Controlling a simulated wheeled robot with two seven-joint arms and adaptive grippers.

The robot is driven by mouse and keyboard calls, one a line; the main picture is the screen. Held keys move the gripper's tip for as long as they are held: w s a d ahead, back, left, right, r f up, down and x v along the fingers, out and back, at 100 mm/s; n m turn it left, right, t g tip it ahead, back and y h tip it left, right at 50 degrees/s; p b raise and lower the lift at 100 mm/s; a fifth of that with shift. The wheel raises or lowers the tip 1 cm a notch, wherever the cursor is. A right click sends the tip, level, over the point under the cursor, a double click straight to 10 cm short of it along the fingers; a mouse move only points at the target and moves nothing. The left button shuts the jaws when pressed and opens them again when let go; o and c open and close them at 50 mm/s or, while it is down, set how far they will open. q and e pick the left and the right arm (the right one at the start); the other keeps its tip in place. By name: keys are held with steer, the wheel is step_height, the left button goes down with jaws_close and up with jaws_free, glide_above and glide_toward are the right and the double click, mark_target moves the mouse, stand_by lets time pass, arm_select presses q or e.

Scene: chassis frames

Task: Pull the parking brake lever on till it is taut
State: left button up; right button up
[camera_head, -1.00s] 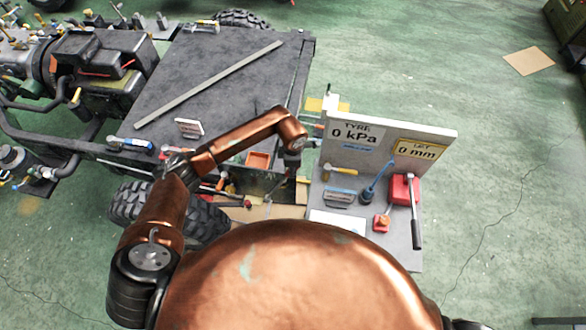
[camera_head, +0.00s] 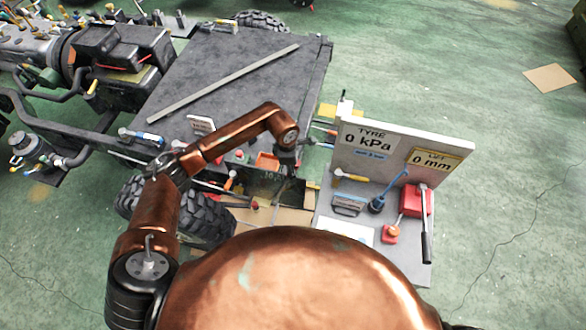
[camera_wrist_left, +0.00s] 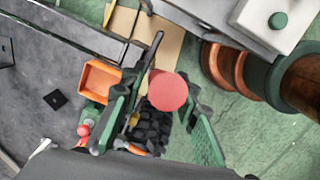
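The parking brake lever is not clearly identifiable. In the left wrist view a round red knob (camera_wrist_left: 167,91) shows between the two dark green fingers of my left gripper (camera_wrist_left: 180,85); the fingers are apart and I see no contact. The knob's stem is hidden. In the head view a small red knob (camera_head: 255,205) shows beside the chassis, below the gripper, possibly the same one. My left gripper (camera_head: 284,180) hangs beside the chassis edge, near an orange tray (camera_head: 267,161). My right gripper is not in view.
A bench with a display panel (camera_head: 402,148) reading 0 kPa and 0 mm stands right of the gripper. A red box with a dark handle (camera_head: 418,201) sits on it. A tyre (camera_head: 203,218) is left below the arm. Green floor (camera_head: 520,180) is free at right.

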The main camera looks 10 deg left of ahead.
arm_select(q)
steer(key=shift+o, duration=1.1)
step_height(320, 180, up, 12)
steer(key=a, duration=0.1)
steer(key=shift+s, duration=0.35)
